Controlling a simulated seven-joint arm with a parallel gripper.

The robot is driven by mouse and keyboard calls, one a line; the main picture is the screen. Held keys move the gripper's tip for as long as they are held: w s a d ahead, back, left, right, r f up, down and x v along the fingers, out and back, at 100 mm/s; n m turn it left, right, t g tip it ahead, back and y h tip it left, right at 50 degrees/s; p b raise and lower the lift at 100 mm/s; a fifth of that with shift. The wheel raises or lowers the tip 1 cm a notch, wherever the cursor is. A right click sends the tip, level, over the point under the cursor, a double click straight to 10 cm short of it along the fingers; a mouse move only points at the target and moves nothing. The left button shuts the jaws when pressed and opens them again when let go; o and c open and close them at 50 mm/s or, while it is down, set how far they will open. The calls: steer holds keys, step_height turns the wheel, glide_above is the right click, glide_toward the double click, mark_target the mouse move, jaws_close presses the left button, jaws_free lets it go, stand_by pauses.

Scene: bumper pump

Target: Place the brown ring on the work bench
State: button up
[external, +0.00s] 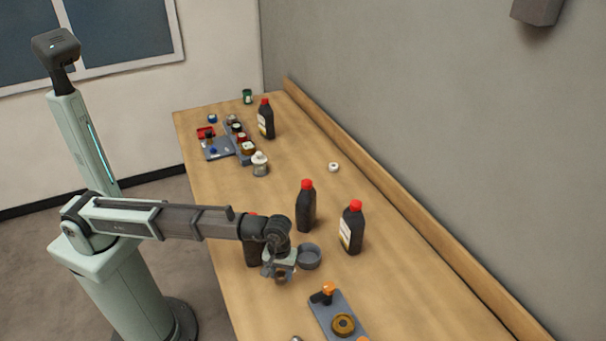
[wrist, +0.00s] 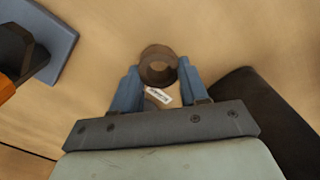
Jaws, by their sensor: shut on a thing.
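The brown ring (wrist: 158,66) is between the fingertips of my gripper (wrist: 158,82) in the wrist view. The two blue fingers are shut on its sides. Bare wood of the work bench (wrist: 100,75) shows around and below the ring, with a small white label near the fingers. In the external view, my gripper (external: 281,273) is low over the near part of the work bench (external: 262,312), beside a grey bowl. The ring is small and partly hidden there (external: 281,280). I cannot tell whether the ring touches the bench.
A grey bowl (external: 309,256) is just right of my gripper. Dark red-capped bottles (external: 306,207) (external: 351,228) stand behind it. A grey plate (external: 323,312) with an orange-topped part and a brown round piece lies in front. Jars and trays (external: 218,148) fill the far end.

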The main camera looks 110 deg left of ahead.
steer(key=shift+f, duration=1.5)
steer(key=shift+f, duration=0.2)
steer(key=o, duration=1)
steer(key=shift+r, duration=0.15)
step_height(320, 180, up, 12)
steer(key=shift+r, duration=0.1)
